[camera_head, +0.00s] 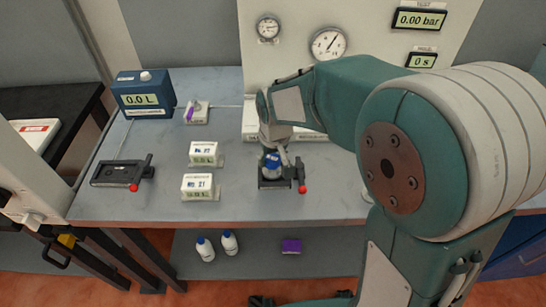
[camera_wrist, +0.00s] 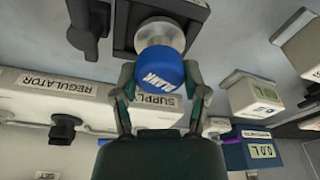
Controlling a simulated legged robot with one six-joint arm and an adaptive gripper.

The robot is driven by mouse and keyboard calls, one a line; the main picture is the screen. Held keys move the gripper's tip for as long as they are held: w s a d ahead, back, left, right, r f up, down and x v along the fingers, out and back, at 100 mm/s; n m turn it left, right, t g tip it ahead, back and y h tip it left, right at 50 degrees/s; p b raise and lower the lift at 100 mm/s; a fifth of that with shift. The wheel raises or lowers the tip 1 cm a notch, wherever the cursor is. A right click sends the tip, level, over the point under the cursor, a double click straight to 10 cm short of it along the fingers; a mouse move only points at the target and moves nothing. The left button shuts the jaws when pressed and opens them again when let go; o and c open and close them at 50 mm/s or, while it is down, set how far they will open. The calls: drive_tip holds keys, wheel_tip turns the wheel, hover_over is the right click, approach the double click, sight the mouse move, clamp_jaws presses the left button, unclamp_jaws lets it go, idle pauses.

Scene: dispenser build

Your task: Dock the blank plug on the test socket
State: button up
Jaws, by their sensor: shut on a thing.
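The blank plug is a blue cap marked BLANK (camera_wrist: 160,70), and it also shows in the head view (camera_head: 271,162). My gripper (camera_wrist: 158,88) is shut on it, one finger on each side; in the head view my gripper (camera_head: 272,146) points down. A pale metal round part (camera_wrist: 160,33) meets the blue cap, over a dark socket fixture (camera_wrist: 124,35). The fixture shows under the plug in the head view (camera_head: 270,184), with a red-tipped lever (camera_head: 301,186) at its right. I cannot tell whether the plug is fully seated.
A second dark fixture with a red-tipped lever (camera_head: 118,174) lies at left, near the blue 0.0 L box (camera_head: 143,98). Two white labelled blocks (camera_head: 203,154) stand between the fixtures. The gauge panel (camera_head: 290,70) rises behind. White bottles (camera_head: 229,243) stand on the lower shelf.

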drive_tip(key=shift+d, duration=0.2)
drive_tip(key=shift+f, duration=0.15)
drive_tip(key=shift+a+r, duration=0.1)
drive_tip(key=shift+r, duration=0.7)
drive_tip(key=shift+d, duration=0.2)
idle(0.7)
drive_tip(key=shift+f, duration=1.15)
idle(0.6)
drive_tip(key=o, duration=0.9)
